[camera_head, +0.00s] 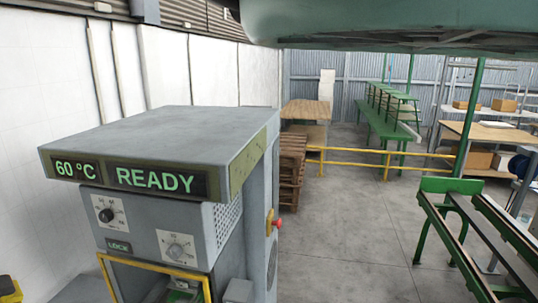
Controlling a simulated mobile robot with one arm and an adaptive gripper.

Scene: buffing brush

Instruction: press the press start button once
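A grey press-like machine (165,135) stands at the left front. Its displays read "60 °C" (76,169) and "READY" (154,180) in green. Below them are two dial knobs (106,215) and a small "LOCK" label (118,246). A red mushroom-shaped button (275,223) on a yellow base sticks out from the machine's right side. A yellow frame (155,268) borders the opening at the bottom, with something green partly visible inside. I cannot make out a button marked as start. My gripper is not in view.
A large green body (400,22) hangs across the top. Wooden pallets (291,170), a yellow rail (350,152) and green benches (388,120) stand behind. The floor (350,240) between is clear. A yellow-black item is cut off at lower left.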

